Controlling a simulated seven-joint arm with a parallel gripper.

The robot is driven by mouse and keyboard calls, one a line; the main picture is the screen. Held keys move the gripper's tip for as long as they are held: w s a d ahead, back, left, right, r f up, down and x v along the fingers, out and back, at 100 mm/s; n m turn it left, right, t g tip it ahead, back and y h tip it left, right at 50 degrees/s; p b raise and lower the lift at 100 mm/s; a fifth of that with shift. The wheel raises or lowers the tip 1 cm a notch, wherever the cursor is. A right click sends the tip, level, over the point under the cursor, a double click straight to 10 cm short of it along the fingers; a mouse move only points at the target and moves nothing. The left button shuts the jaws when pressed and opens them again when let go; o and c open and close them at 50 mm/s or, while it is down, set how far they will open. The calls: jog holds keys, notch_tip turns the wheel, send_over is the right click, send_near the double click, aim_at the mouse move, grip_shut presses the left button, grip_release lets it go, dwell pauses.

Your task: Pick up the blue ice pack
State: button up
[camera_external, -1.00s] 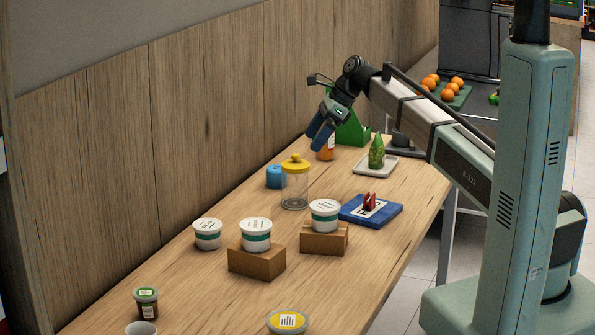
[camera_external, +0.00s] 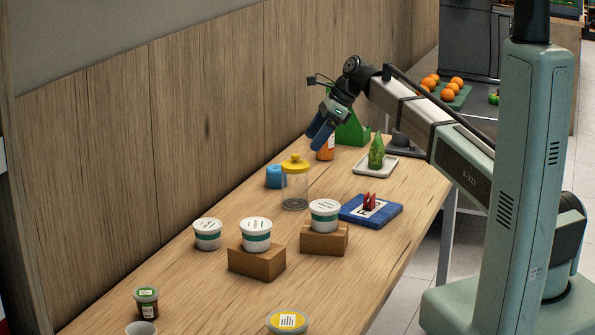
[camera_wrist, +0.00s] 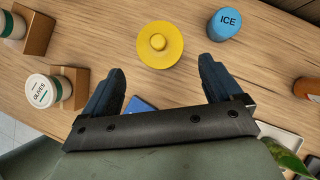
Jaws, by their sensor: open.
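The blue ice pack (camera_external: 276,176) is a short blue cylinder standing on the table near the wall, just behind and left of a clear jar with a yellow lid. My gripper (camera_external: 319,137) hangs above the table, to the right of and higher than the ice pack. In the wrist view my gripper (camera_wrist: 162,67) has its fingers spread wide with nothing held between them.
The yellow-lidded jar (camera_external: 295,180) stands close to the ice pack. A flat blue labelled item (camera_external: 353,212) bears something red. An orange bottle (camera_external: 326,153), a tray (camera_external: 362,173) with a green plant-like item, and a tub (camera_external: 257,236) on a wooden block are nearby.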

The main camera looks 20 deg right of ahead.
jog(key=shift+n, duration=0.3)
jog(key=a, duration=0.5)
jog(key=shift+w, duration=0.15)
jog(key=w+a+h, duration=0.1)
jog(key=w+a, duration=0.4)
jog(key=w, duration=0.1)
jog(key=n+g+h, duration=0.2)
jog(key=n+h, duration=0.2)
jog(key=h, duration=0.1)
send_over(276, 167)
jog(key=shift+f, duration=0.9)
jog(key=f, duration=0.7)
jog(key=shift+s+d+f, duration=0.2)
jog(key=shift+f, duration=0.2)
jog(key=shift+w+a+f, duration=0.1)
jog(key=shift+f, duration=1.25)
jog(key=shift+a+f, duration=0.1)
jog(key=shift+f, duration=1.2)
jog(key=shift+c, duration=0.2)
